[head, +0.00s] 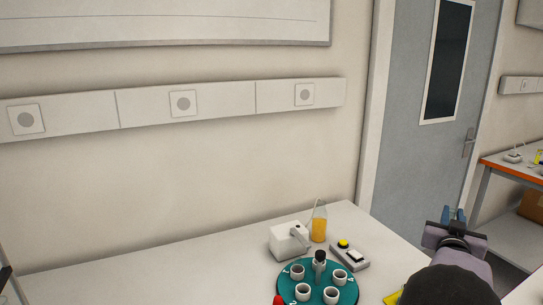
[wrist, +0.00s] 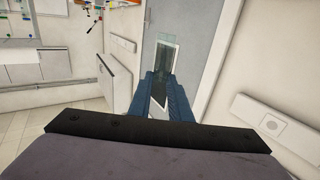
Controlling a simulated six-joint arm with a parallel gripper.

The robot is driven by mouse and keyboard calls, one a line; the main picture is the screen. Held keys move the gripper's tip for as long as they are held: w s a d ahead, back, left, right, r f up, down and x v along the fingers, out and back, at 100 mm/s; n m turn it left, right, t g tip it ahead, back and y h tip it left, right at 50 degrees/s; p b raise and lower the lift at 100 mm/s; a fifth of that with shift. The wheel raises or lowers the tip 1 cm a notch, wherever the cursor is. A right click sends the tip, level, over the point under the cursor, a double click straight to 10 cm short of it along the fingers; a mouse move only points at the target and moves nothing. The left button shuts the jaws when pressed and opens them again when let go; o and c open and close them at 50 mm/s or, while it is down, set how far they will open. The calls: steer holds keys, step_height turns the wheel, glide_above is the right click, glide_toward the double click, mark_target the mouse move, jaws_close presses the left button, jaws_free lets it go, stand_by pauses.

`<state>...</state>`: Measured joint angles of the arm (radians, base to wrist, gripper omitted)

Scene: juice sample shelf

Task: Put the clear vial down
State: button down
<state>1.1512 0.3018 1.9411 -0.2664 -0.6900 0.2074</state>
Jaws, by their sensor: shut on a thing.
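My gripper (head: 453,214) is raised at the right of the head view, in front of the door and off to the right of the bench's round teal rack. In the wrist view, its blue fingers (wrist: 163,88) are shut on the clear vial (wrist: 163,52). The see-through vial sticks out beyond the fingertips, with the grey door behind it. In the head view I cannot make the vial out.
The teal rack (head: 284,274) on the white bench (head: 130,276) has several white cups and a dark-capped post. Behind it are a white device (head: 290,241), an orange bottle (head: 319,225) and a grey button box (head: 349,256). The bench's left part looks clear.

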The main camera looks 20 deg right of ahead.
steer(key=shift+r+p, duration=0.35)
steer(key=shift+r, duration=0.35)
steer(key=shift+f, duration=0.1)
step_height(320, 180, down, 12)
steer(key=b, duration=1.3)
steer(key=shift+f, duration=0.15)
steer(key=shift+f+p, duration=0.35)
steer(key=shift+f, duration=4.6)
steer(key=shift+f, duration=0.1)
steer(key=shift+f+b, duration=0.3)
steer(key=shift+b, duration=0.2)
